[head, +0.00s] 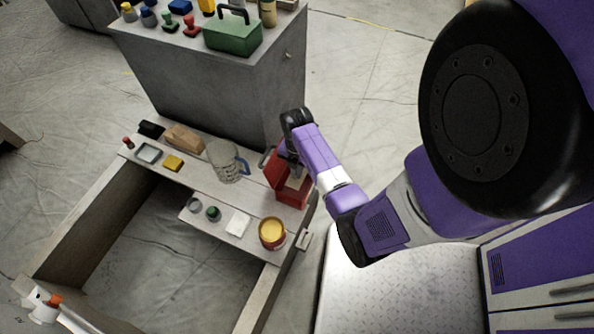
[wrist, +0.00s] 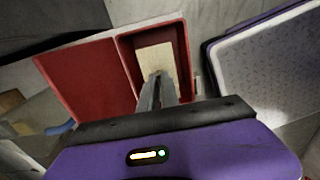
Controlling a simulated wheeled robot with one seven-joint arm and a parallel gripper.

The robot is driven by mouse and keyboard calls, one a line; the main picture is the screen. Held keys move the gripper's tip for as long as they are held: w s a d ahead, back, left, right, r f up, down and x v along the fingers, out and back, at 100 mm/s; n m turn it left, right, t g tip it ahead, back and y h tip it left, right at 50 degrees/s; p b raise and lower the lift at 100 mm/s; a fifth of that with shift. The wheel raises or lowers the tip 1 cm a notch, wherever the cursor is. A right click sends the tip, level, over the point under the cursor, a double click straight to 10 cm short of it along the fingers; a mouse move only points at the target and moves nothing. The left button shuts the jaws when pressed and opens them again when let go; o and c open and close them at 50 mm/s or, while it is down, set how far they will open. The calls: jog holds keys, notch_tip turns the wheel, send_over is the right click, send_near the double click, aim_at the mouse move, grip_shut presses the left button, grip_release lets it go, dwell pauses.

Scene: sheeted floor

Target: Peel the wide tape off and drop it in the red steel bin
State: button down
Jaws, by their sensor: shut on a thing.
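The red steel bin (head: 291,193) stands at the right end of the wooden bench, with its lid (head: 272,166) swung open to the left. In the wrist view the open bin (wrist: 183,44) lies straight ahead with the red lid (wrist: 84,80) beside it. My gripper (wrist: 158,84) points down into the bin's mouth, its narrow fingers close together. A flat beige piece (wrist: 157,60), seemingly the wide tape, is at the fingertips within the bin's outline. Whether it touches the bottom cannot be told. In the head view my gripper (head: 295,176) partly hides the bin.
A clear jug (head: 224,160) with a blue handle, a wood block (head: 184,137) and a yellow block (head: 173,163) stand left of the bin. A red can with yellow contents (head: 271,233) is in front. A grey cabinet (head: 200,85) with a green toolbox (head: 233,36) rises behind.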

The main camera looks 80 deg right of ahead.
jog(key=shift+f, duration=0.15)
jog(key=c, duration=1.5)
grip_release()
notch_tip(320, 180, up, 8)
jog(key=shift+f+p, duration=0.1)
jog(key=shift+p, duration=1.15)
